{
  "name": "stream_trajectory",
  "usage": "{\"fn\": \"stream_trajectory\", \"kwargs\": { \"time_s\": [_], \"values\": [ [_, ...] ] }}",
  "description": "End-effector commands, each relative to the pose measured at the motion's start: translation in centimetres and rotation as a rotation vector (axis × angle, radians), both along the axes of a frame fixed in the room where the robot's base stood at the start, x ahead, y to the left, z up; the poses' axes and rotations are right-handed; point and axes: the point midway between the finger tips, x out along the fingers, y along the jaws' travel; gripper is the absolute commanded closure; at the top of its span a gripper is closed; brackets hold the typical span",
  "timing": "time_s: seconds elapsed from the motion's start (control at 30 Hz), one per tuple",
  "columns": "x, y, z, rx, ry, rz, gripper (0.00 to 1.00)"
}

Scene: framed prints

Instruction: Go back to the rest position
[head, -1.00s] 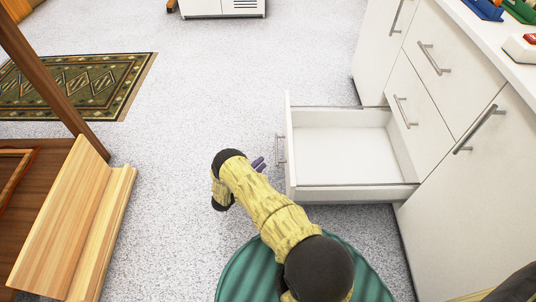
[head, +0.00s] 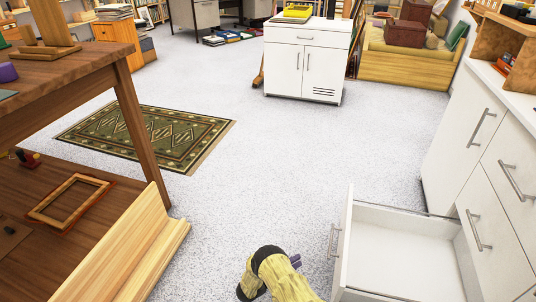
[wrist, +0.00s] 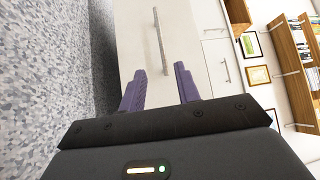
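My gripper (wrist: 160,92) shows in the wrist view with its two purple fingers apart and nothing between them. Beyond the fingers is the white front of the drawer (wrist: 136,48) with its bar handle (wrist: 161,40); the fingers appear apart from the handle. In the head view my yellow arm is at the bottom, and a purple finger of my gripper (head: 295,261) shows just left of the drawer. The drawer (head: 400,255) is pulled open and looks empty inside.
White cabinets (head: 490,200) line the right side. A wooden table (head: 130,110) with a lower shelf holding an empty frame (head: 70,200) stands at left. A patterned rug (head: 150,135) lies on the floor. A white cabinet (head: 305,65) stands farther back. The floor between is clear.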

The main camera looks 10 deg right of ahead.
Motion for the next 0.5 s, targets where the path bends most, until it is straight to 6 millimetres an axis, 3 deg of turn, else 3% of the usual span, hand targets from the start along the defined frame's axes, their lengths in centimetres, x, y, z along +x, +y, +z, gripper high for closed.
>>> {"fn": "stream_trajectory", "kwargs": {
  "time_s": [0.17, 0.27, 0.5],
  "values": [
    [1.4, 0.2, 1.0, 0.022, 0.013, 0.025, 0.68],
    [3.8, 0.4, 2.8, 0.062, 0.047, 0.075, 0.68],
    [11.7, 1.8, 9.5, 0.171, 0.206, 0.285, 0.68]
  ]
}}
